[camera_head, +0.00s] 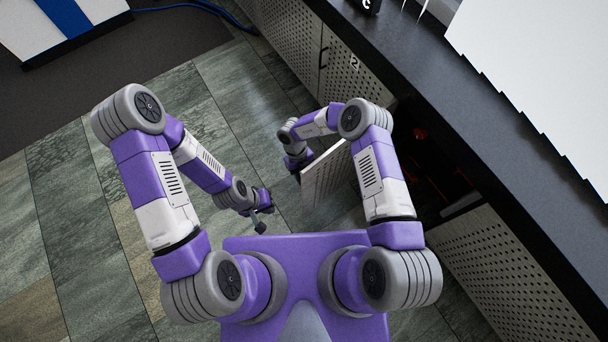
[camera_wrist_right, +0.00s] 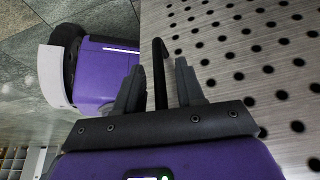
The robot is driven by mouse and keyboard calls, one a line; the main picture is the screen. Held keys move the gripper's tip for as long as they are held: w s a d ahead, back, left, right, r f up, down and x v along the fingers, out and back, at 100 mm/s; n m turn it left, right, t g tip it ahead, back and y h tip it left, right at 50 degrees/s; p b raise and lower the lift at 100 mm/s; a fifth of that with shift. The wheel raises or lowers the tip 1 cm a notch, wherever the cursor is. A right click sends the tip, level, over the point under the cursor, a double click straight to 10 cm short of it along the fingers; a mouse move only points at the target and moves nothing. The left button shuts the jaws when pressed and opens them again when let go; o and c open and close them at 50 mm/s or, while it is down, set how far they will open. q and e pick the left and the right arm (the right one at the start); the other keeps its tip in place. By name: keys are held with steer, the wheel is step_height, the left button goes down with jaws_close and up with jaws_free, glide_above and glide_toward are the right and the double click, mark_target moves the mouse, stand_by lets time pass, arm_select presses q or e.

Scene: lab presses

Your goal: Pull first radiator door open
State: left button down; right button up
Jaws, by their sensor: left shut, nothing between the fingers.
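The radiator door (camera_head: 328,176) is a light perforated panel that stands swung out from the dark cabinet opening (camera_head: 425,150). In the right wrist view the perforated panel (camera_wrist_right: 235,50) fills the right side, with its dark bar handle (camera_wrist_right: 160,75) near its edge. My right gripper (camera_wrist_right: 160,68) has one finger on each side of the handle, with visible gaps, so it looks open around it. In the head view my right wrist is at the door's outer edge, its fingers hard to see. My left gripper (camera_head: 260,222) is shut and empty, left of the door above the floor.
A closed perforated door marked 2 (camera_head: 350,68) is farther along the cabinet. Another perforated panel (camera_head: 510,275) is nearer, at the lower right. The dark countertop (camera_head: 470,120) runs above them. Tiled floor (camera_head: 70,200) is clear to the left.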

steer(key=p+v, duration=0.2)
steer(key=v, duration=0.5)
steer(key=shift+r, duration=0.2)
steer(key=shift+r, duration=0.1)
